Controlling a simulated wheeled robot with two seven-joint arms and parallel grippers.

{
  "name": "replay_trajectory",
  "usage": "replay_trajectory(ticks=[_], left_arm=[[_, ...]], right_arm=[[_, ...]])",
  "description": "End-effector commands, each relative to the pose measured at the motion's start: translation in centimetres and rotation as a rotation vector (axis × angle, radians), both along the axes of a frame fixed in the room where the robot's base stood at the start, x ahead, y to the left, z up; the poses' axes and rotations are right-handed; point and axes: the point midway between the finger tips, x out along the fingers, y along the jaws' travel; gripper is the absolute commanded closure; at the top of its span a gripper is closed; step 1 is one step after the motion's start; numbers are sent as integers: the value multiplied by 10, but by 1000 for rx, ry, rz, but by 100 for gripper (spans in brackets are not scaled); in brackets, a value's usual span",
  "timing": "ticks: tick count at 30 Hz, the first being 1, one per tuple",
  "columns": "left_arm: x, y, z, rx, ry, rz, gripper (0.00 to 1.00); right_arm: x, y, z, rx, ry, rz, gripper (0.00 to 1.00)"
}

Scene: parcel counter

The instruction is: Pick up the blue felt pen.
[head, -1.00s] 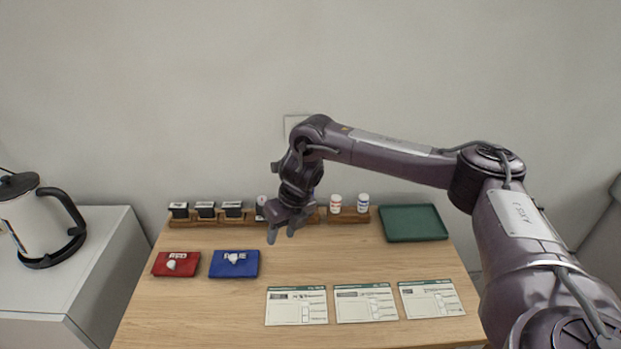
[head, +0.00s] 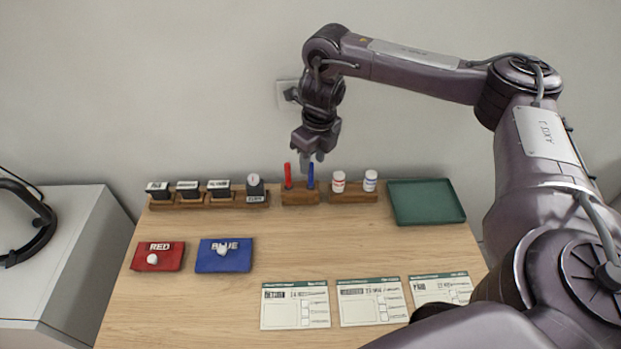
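The blue felt pen (head: 310,177) stands upright in a small wooden holder (head: 300,198) at the back of the table. A red pen (head: 288,177) stands beside it on the left in the same holder. My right gripper (head: 313,161) points down just above the blue pen in the picture. Its two fingers look spread, with nothing seen between them. The fingers overlap the area over the pen's top, and I cannot tell whether they touch it. My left gripper is not in view.
Several black stamps and a wooden rack (head: 194,202) stand left of the pens. A green tray (head: 427,219) is at the back right. Red (head: 172,262) and blue (head: 238,263) pads and several forms (head: 295,318) lie in front.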

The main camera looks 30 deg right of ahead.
Motion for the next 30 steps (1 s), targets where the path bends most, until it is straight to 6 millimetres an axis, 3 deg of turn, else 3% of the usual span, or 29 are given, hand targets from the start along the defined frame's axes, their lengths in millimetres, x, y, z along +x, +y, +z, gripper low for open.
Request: replay_trajectory(ticks=[10,19,28,30], left_arm=[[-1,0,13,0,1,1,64],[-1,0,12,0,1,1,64],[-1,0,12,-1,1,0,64],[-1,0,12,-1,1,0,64]], right_arm=[[6,2,-46,1,1,-1,61],[7,2,-53,0,0,-1,61],[7,2,-53,1,-1,-1,99],[7,2,-53,1,0,-1,100]])
